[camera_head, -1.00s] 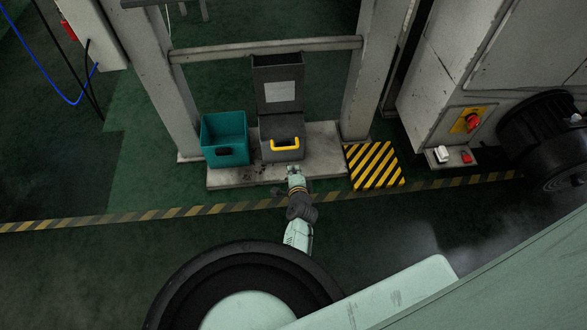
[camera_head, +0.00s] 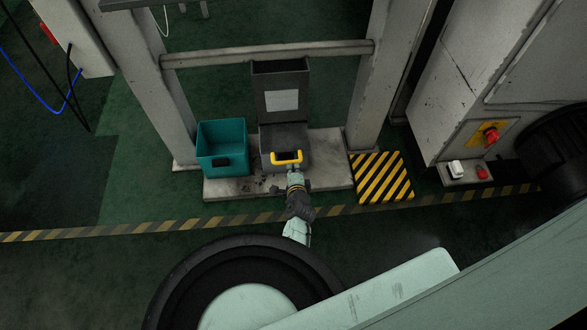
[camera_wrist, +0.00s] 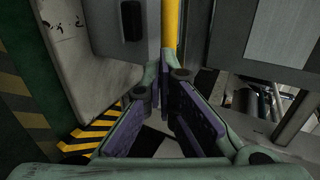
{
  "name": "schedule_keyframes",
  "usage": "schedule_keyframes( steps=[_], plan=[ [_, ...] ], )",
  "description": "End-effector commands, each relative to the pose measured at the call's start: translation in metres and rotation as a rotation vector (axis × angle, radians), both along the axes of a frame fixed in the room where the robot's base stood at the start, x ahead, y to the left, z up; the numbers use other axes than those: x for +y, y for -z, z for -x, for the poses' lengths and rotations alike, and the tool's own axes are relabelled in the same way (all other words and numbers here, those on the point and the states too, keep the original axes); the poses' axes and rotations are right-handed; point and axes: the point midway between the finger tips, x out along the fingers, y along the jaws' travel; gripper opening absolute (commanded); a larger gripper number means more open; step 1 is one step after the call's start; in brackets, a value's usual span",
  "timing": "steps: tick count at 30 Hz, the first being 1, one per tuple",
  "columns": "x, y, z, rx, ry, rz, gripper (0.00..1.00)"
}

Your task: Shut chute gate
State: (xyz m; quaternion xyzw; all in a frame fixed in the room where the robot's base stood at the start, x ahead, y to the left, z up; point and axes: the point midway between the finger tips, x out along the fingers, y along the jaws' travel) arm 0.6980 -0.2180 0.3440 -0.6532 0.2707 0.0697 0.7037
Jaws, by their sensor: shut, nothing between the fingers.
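The chute (camera_head: 279,77) is a dark grey upright box with a pale label on its front. Its lower part carries a grey box-like gate (camera_head: 270,137) with a yellow U-shaped handle (camera_head: 287,161). I cannot tell how far the gate stands open. My gripper (camera_head: 293,170) is at the handle's near side, slightly right of its middle. In the wrist view, my gripper (camera_wrist: 163,84) has its purple-padded fingers meeting at the tips, with nothing between them. The yellow handle (camera_wrist: 171,25) runs up from just beyond the fingertips; contact is unclear.
A teal bin (camera_head: 221,153) stands left of the chute on a concrete slab (camera_head: 235,190). A striped plate (camera_head: 381,178) lies to the right. Frame posts flank the chute, with a crossbar (camera_head: 215,60) above. A grey machine with a red switch (camera_head: 491,137) stands at right.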

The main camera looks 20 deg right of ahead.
Motion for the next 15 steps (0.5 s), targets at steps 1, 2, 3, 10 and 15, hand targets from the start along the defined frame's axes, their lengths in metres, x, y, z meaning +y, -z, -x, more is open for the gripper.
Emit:
schedule_keyframes(
  steps=[1, 2, 3, 10, 15],
  plan=[
    [0.000, 0.000, 0.000, 0.000, 0.000, 0.000, 0.00],
    [0.000, 0.000, 0.000, 0.000, 0.000, 0.000, 0.00],
    [0.000, 0.000, 0.000, 0.000, 0.000, 0.000, 0.00],
    [-0.005, -0.001, -0.017, -0.002, -0.002, 0.002, 0.00],
    [-0.016, -0.001, -0.057, -0.002, -0.003, 0.002, 0.00]
  ],
)
